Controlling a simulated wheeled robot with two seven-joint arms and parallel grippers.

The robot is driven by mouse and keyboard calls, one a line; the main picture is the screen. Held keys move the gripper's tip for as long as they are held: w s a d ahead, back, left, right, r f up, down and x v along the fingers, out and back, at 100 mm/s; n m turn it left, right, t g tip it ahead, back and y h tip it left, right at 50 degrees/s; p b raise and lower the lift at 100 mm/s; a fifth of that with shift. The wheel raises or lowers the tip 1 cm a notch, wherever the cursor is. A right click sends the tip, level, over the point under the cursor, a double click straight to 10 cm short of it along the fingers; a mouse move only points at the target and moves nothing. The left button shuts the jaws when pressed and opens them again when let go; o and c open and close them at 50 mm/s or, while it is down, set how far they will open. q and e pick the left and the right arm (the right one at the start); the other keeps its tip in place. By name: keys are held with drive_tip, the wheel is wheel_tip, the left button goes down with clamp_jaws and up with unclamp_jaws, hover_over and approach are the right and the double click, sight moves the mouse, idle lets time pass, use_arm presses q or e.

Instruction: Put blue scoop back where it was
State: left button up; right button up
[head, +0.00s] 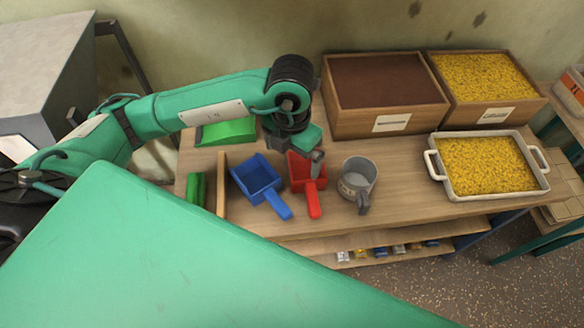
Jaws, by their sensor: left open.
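The blue scoop (256,177) lies on the wooden table (400,205), its handle toward the front edge. It is between an upright wooden strip on its left and the red scoop (313,196) on its right. My left gripper (316,160) is open and points down over the red scoop, to the right of the blue scoop and apart from it. The gap between its fingers is hard to see from this angle. My right gripper is not in view.
A grey mug (357,183) stands right of the red scoop. Wooden boxes with brown (333,100) and yellow (542,101) contents stand at the back, with a white tray (492,196) of yellow grains in front. A green scoop (226,131) lies at the back left.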

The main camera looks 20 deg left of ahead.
use_arm(q)
drive_tip(key=shift+r, duration=2.15)
drive_tip(key=shift+s, duration=0.1)
